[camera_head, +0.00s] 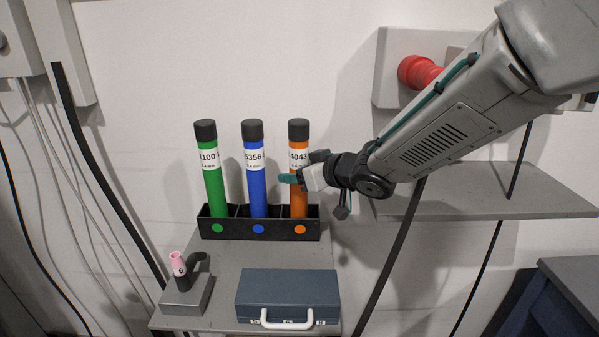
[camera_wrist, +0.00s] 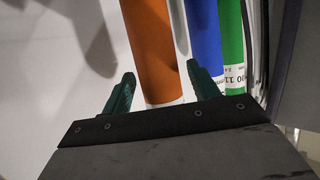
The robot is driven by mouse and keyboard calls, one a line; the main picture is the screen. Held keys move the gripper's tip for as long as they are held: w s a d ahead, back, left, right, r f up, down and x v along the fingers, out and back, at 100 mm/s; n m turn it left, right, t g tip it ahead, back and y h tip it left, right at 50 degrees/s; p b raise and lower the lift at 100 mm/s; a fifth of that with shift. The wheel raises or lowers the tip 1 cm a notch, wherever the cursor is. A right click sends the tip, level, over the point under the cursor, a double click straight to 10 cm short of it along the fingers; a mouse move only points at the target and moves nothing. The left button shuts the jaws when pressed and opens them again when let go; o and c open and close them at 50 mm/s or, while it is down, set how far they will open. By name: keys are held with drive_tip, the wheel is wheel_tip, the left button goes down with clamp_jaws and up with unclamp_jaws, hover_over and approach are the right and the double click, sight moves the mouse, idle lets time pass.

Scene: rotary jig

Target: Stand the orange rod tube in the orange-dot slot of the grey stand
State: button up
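The orange rod tube (camera_head: 299,204), with a black cap and a white 4043 label, stands upright in the slot marked by the orange dot (camera_head: 300,229). That slot is the right one of the dark, nearly black stand (camera_head: 270,233). One teal finger shows in front of the tube; the other is not clear. In the wrist view, the two fingers of my gripper (camera_wrist: 162,88) are spread with the orange tube (camera_wrist: 153,45) between them. A gap shows on the left side.
A blue tube (camera_head: 256,190) and a green tube (camera_head: 214,190) stand in the other slots. A blue case (camera_head: 288,290) and a torch holder (camera_head: 186,293) sit in front on the grey table (camera_head: 222,260). A grey shelf (camera_head: 480,197) is at right.

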drive_tip(key=v, duration=1.2)
drive_tip(key=d+m+h, duration=0.1)
drive_tip(key=d, duration=0.2)
drive_tip(key=d+r+m+t+h, duration=0.1)
drive_tip(key=d+h, duration=0.1)
drive_tip(key=d+r+m+t+h, duration=0.1)
drive_tip(key=d+h, duration=0.1)
drive_tip(key=d, duration=0.1)
drive_tip(key=shift+w+d, duration=0.35)
drive_tip(key=d+h, duration=0.1)
drive_tip(key=s+d+m+h, duration=0.1)
drive_tip(key=d, duration=0.1)
drive_tip(key=s+d+m+h, duration=0.1)
drive_tip(key=d, duration=0.1)
drive_tip(key=shift+d+r, duration=0.1)
drive_tip(key=shift+d, duration=0.05)
drive_tip(key=s+d+m+h, duration=0.1)
drive_tip(key=s+d+g+h, duration=0.1)
drive_tip(key=s+d, duration=0.1)
drive_tip(key=shift+s+d+f+m, duration=0.2)
drive_tip(key=shift+d+f+m, duration=0.1)
drive_tip(key=shift+f+m, duration=0.1)
drive_tip(key=s+f+m+g, duration=0.1)
drive_tip(key=s+f+g, duration=0.3)
drive_tip(key=s, duration=1.8)
drive_tip(key=g, duration=0.5)
drive_tip(key=shift+s+m+g+y, duration=0.15)
drive_tip(key=shift+m+g+y, duration=0.15)
drive_tip(key=shift+m+y, duration=0.1)
